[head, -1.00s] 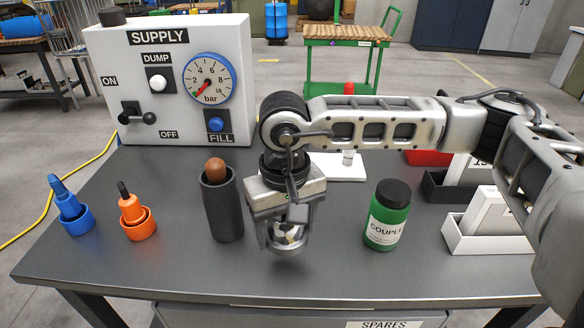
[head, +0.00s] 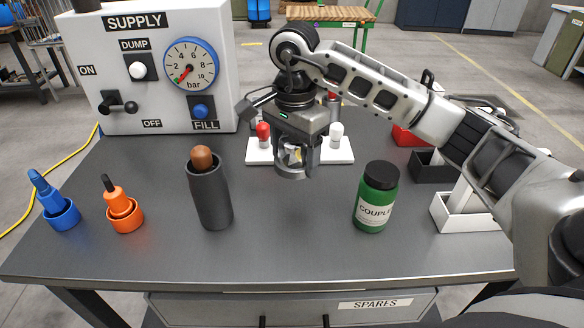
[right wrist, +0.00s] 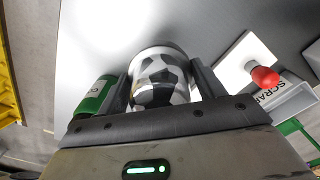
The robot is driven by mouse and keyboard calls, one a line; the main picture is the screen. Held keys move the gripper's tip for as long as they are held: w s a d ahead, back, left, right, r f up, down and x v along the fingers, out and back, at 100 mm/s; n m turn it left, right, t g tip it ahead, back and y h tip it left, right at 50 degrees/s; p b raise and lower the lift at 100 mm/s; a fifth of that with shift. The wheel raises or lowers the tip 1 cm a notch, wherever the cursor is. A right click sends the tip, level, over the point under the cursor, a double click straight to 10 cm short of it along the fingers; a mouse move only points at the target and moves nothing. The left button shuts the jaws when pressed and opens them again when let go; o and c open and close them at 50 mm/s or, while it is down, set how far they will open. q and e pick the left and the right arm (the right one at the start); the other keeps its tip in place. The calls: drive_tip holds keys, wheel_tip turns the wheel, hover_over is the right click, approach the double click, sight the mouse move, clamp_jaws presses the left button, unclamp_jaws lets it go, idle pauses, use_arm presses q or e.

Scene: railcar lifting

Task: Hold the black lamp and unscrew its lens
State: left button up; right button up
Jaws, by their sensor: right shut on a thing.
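My right gripper (head: 293,163) is shut on a round grey cup-like piece (head: 290,174), above the table near the white plate. In the right wrist view the piece (right wrist: 160,82) sits between both fingers and shows a black-and-white patched, glossy surface. I cannot tell whether it is the lamp or its lens. No other thing is clearly the black lamp. A dark cylinder (head: 210,198) with a brown rounded top (head: 202,157) stands upright, left of the gripper and apart from it. My left gripper is not in view.
A green bottle (head: 377,196) stands to the right, near trays (head: 457,219). Blue (head: 62,215) and orange (head: 127,219) holders are left. The supply box (head: 118,108) is behind. The front table is clear.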

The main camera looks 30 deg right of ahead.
hover_over(292, 183)
wheel_tip(292, 183, down, 6)
drive_tip(key=shift+s+f+p, duration=0.1)
drive_tip(key=shift+p, duration=0.2)
drive_tip(key=shift+f+p, duration=0.3)
drive_tip(key=shift+f, duration=1.45)
drive_tip(key=o, duration=1.1)
wheel_tip(292, 183, up, 12)
drive_tip(key=shift+r+b, duration=0.2)
drive_tip(key=shift+b, duration=0.45)
